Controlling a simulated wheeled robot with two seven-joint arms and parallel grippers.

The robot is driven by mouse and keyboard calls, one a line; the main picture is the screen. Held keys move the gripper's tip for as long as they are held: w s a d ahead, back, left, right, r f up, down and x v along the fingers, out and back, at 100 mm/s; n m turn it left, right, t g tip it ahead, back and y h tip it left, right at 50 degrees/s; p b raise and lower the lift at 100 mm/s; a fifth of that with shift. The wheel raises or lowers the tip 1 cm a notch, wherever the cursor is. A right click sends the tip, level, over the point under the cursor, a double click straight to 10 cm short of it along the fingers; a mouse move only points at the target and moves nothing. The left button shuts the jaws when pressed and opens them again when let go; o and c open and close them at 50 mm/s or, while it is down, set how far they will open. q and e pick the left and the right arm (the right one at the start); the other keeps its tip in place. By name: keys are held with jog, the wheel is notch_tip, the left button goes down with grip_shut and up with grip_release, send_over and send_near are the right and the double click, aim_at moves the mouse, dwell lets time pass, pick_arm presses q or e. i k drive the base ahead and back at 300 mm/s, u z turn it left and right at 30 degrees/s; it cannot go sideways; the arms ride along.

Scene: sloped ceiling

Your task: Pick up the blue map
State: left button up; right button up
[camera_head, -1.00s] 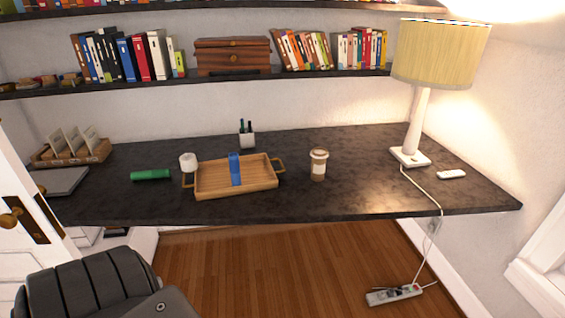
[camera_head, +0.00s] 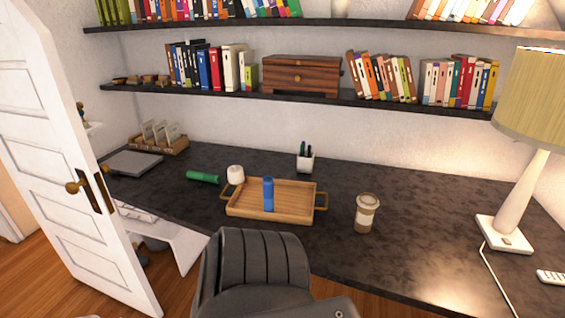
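A blue upright cylinder (camera_head: 268,194), which appears to be the rolled blue map, stands in a wooden tray (camera_head: 294,217) with two handles. The tray lies on the dark desk (camera_head: 420,250), near its front edge. A green cylinder (camera_head: 203,177) lies on its side on the desk, left of the tray. Neither of my grippers is in view.
A white roll (camera_head: 235,174) touches or nearly touches the tray's left side. A lidded cup (camera_head: 366,213) stands right of it, a pen holder (camera_head: 305,161) behind. A black chair (camera_head: 255,270) is before the desk. A white door (camera_head: 62,165) stands left, a lamp (camera_head: 513,205) right.

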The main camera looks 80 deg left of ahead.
aim_at(267, 182)
jog(key=u, duration=0.35)
jog(key=i, duration=0.65)
jog(key=u, duration=1.2)
jog(key=i, duration=0.5)
jog(key=u, duration=0.5)
